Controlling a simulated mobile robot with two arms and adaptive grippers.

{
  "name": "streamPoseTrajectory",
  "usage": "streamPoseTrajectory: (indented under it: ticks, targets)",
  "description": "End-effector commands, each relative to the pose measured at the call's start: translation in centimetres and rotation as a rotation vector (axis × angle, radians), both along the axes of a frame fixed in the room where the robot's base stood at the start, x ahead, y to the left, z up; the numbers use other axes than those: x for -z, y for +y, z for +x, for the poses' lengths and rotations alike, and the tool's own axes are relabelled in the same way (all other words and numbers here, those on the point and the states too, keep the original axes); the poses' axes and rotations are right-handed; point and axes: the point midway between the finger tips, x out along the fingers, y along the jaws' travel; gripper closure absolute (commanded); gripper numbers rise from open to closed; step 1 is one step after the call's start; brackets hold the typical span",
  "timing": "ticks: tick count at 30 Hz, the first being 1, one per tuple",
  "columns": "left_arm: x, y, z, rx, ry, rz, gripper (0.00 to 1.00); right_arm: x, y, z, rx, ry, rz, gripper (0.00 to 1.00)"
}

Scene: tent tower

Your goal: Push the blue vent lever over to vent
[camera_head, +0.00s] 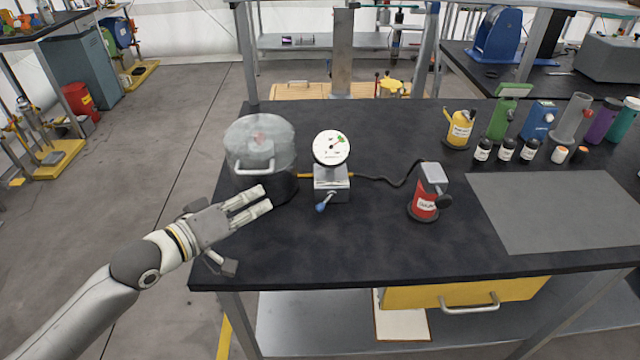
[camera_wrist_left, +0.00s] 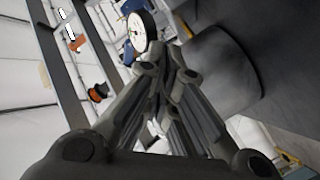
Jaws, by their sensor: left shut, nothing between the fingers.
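The blue vent lever (camera_head: 322,206) sticks out from the front of a grey metal valve block (camera_head: 333,181), its knob pointing down and to the left. A round white gauge (camera_head: 331,148) stands on top of the block; it also shows in the wrist view (camera_wrist_left: 138,32). My left gripper (camera_head: 265,199) is to the left of the lever, in front of the vacuum chamber, apart from the lever. Its fingers (camera_wrist_left: 168,65) are shut and empty. The lever cannot be made out in the wrist view. My right gripper is out of view.
A red pump (camera_head: 425,198) joins the block by a black hose (camera_head: 385,180). Bottles and a grey mat (camera_head: 555,210) lie right. The black bench (camera_head: 350,245) is clear in front.

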Motion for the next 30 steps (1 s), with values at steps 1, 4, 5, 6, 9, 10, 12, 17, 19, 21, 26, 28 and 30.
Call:
streamPoseTrajectory:
  ticks: [1,4,5,6,9,10,12,17,19,21,26,28,30]
  targets:
    - [0.0,0.0,0.0,-0.001,0.000,0.001,1.00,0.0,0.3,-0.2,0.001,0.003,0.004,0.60]
    - [0.0,0.0,0.0,-0.001,0.000,0.001,1.00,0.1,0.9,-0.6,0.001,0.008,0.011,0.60]
    - [0.0,0.0,0.0,-0.001,0.000,0.001,1.00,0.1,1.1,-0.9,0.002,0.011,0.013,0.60]
    - [0.0,0.0,0.0,-0.001,0.000,0.001,1.00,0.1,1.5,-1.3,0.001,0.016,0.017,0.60]
    - [0.0,0.0,0.0,0.000,-0.001,0.001,1.00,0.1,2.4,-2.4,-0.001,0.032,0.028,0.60]
    - [0.0,-0.1,0.0,0.000,-0.001,0.001,1.00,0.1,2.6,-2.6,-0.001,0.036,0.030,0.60]
    - [0.0,-0.2,0.3,0.000,0.000,0.000,1.00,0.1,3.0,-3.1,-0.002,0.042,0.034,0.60]
    - [0.2,-1.5,1.6,0.001,-0.001,-0.003,1.00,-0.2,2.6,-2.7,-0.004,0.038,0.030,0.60]
    - [0.4,-2.4,2.6,0.001,-0.001,-0.004,1.00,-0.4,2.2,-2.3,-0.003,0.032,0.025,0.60]
    - [0.6,-3.4,3.7,0.000,-0.002,-0.003,1.00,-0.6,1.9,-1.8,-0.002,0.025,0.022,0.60]
    - [1.2,-5.5,5.9,0.001,0.000,-0.001,1.00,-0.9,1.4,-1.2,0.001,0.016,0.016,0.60]
    - [1.5,-6.3,6.9,0.000,-0.001,-0.001,1.00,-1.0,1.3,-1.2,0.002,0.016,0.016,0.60]
    - [1.8,-7.0,7.4,0.001,0.001,0.000,1.00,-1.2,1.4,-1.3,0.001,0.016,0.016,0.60]
